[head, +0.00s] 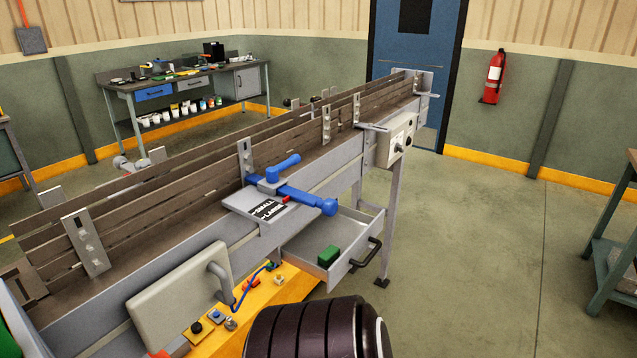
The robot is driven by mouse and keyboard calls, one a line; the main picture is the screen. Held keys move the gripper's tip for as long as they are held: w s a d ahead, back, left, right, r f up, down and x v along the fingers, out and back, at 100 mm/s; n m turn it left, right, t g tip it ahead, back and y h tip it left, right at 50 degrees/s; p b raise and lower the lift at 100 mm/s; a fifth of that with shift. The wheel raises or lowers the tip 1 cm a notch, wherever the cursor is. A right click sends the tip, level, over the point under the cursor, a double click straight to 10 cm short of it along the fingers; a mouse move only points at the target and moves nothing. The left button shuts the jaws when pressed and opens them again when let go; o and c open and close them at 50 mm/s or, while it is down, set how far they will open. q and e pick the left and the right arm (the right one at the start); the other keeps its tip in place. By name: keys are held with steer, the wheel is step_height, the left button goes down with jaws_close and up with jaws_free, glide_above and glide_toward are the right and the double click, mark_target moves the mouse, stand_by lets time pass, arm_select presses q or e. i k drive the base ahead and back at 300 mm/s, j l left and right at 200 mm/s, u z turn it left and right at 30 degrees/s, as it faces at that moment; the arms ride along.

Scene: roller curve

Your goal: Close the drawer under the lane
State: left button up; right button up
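The grey drawer (339,270) under the lane (345,150) stands open, pulled out toward the right. It has a dark bar handle (367,256) on its front. A green block (328,256) lies inside it, near the front. The drawer's back end is hidden under the lane's side. Neither of my grippers is in view. I see nothing touching the drawer or its handle.
A blue lever (290,193) and a plate marked SMALL and LARGE (266,210) sit above the drawer. A yellow control panel (285,290) is left of it. A lane leg (388,235) stands just behind.

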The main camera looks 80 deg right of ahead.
mark_target(352, 231)
steer(key=z, duration=2.95)
